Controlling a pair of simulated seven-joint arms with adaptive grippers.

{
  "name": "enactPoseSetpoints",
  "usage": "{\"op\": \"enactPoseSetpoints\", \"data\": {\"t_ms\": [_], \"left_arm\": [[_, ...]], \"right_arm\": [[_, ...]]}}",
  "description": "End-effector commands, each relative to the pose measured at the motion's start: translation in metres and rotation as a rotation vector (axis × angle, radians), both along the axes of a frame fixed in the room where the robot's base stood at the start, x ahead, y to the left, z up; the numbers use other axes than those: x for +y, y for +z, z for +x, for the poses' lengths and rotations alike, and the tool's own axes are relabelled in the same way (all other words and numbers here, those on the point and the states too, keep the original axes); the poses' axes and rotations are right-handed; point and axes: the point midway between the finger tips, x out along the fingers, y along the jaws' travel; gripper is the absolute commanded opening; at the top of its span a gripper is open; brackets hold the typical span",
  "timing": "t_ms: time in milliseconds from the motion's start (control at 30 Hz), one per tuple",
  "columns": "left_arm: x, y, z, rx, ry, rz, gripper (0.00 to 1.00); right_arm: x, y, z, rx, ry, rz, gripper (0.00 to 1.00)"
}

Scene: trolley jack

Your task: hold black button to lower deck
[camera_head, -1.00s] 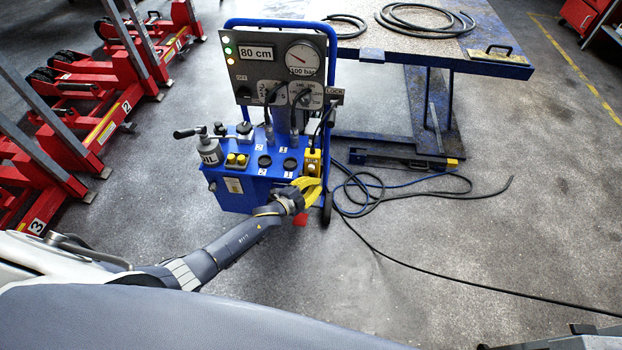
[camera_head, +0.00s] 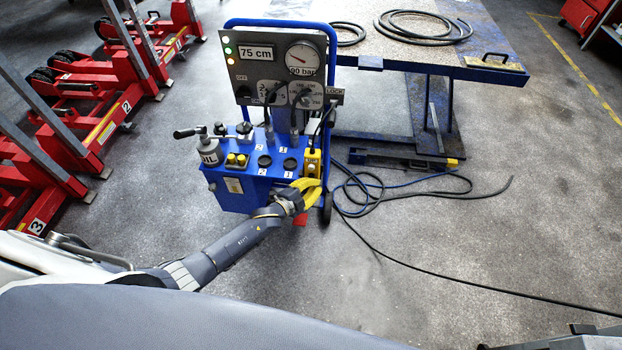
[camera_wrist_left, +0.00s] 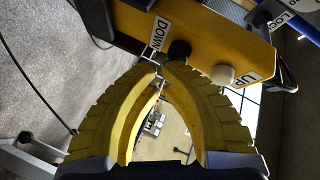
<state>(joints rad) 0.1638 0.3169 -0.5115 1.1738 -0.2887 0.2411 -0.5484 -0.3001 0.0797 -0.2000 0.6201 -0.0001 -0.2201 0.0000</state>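The yellow control box (camera_head: 312,162) sits at the right front of the blue power unit (camera_head: 235,190). In the left wrist view, the control box (camera_wrist_left: 215,40) carries a black button (camera_wrist_left: 179,50) beside the DOWN label and a white button (camera_wrist_left: 224,75) beside the UP label. My left gripper (camera_head: 312,184) is at the box. Its yellow fingertips (camera_wrist_left: 165,68) come together at the black button, appear to touch it and partly hide it. The display (camera_head: 257,53) reads 75 cm and the gauge (camera_head: 304,57) 90 bar. The deck (camera_head: 420,45) is behind on the right. My right gripper does not show.
Blue and black hoses (camera_head: 370,195) lie on the floor right of the unit. Red lifting columns (camera_head: 110,80) stand at the left. A coiled hose (camera_head: 425,26) lies on the deck. The floor at front right is mostly clear.

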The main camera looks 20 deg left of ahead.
Motion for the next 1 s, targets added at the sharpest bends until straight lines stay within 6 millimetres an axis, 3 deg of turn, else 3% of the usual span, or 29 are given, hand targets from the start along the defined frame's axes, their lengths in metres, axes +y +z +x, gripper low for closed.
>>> {"op": "enactPoseSetpoints", "data": {"t_ms": [300, 667, 1000], "left_arm": [[-0.002, 0.000, -0.013, 0.000, 0.000, 0.000, 0.00], [-0.002, 0.000, -0.015, 0.001, 0.000, 0.000, 0.00], [-0.007, 0.000, -0.041, 0.000, -0.001, 0.000, 0.00]], "right_arm": [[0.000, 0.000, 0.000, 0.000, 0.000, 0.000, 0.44], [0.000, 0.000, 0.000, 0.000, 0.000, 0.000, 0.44], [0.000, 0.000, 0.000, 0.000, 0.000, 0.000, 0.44]]}}
